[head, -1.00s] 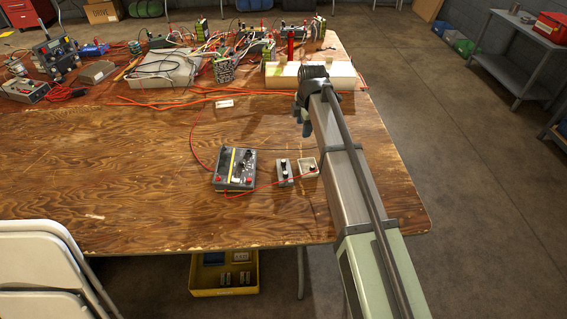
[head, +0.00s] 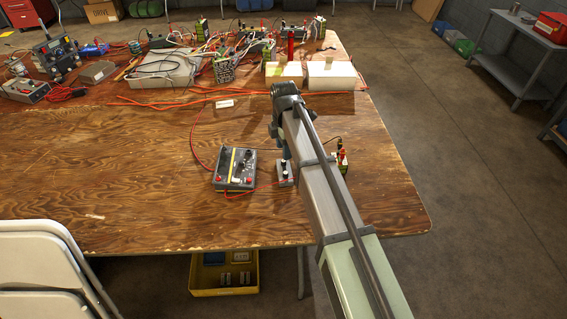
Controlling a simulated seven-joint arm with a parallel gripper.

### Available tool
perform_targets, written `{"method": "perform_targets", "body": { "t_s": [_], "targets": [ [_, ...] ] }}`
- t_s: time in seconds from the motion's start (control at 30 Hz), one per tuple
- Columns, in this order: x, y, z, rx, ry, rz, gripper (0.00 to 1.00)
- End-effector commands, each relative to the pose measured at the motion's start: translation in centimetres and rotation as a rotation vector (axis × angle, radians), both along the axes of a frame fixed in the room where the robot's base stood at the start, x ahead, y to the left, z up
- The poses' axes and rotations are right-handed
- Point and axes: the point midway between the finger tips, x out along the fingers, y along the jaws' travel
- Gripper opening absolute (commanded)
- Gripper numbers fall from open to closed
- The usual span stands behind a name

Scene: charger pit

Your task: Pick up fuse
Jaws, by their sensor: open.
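My gripper (head: 283,148) points down over the plywood table (head: 130,170), just behind and above a small grey block with a black knob (head: 285,176). Its jaws are open, but its fingertips are small and partly dark, so the gap is hard to see. I cannot pick out the fuse with certainty. A small white piece (head: 225,103) lies flat near the orange cables. The area right of the grey block is hidden behind my arm.
A grey-black control box (head: 234,168) with a red wire stands left of the grey block. A green and yellow part (head: 343,160) stands right of my arm. White blocks (head: 331,76) and cabled gear fill the back. The table's left front is clear.

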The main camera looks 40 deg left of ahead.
Motion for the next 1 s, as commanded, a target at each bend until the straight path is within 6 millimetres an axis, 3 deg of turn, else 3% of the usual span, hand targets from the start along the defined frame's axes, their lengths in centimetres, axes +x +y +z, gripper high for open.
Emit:
{"method": "perform_targets", "body": {
  "t_s": [0.27, 0.6, 0.87, 1.0],
  "targets": [
    [0.0, 0.0, -1.3, -0.001, 0.000, 0.000, 0.51],
    [0.0, 0.1, -5.2, 0.000, 0.000, 0.000, 0.51],
    [0.0, 0.1, -5.5, 0.001, 0.000, 0.000, 0.51],
    [0.0, 0.1, -5.5, 0.001, 0.000, 0.000, 0.38]
  ]
}}
